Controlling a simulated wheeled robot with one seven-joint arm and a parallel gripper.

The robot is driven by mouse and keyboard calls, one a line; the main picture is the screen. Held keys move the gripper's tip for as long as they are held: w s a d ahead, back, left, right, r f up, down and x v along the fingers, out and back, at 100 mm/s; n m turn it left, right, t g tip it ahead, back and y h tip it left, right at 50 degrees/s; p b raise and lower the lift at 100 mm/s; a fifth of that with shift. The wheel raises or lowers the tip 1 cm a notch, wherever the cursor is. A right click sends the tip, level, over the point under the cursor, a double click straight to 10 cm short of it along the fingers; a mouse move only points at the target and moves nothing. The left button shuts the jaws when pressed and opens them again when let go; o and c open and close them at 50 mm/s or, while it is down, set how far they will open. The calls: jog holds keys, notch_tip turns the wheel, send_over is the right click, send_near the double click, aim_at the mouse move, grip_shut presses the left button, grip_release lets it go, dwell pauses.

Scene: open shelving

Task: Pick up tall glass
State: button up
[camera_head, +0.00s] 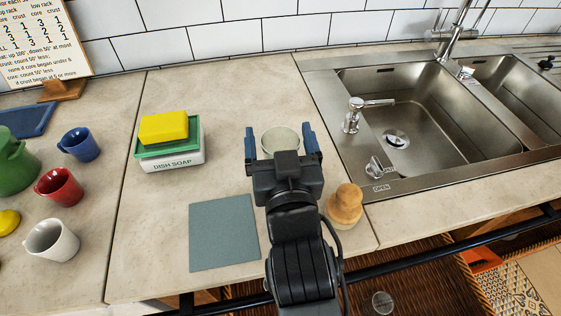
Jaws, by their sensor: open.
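My gripper (279,133) is open over the counter, with its two blue fingers apart, pointing away from me. A pale, round-rimmed vessel (281,139) shows between the fingers. Its lower part is hidden behind my gripper, so I cannot tell its height or whether the fingers touch it. A small clear glass-like thing (382,302) shows its round rim below the counter's front edge, at the bottom of the view. I cannot tell which of these is the tall glass.
A grey-blue mat (223,233) lies nearer. A wooden-topped thing (345,204) is close on the right, before the sink (400,115). Mugs (58,186) stand far left.

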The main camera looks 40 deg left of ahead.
jog(key=shift+w+a, duration=0.2)
jog(key=shift+c, duration=0.2)
jog(key=c, duration=1.5)
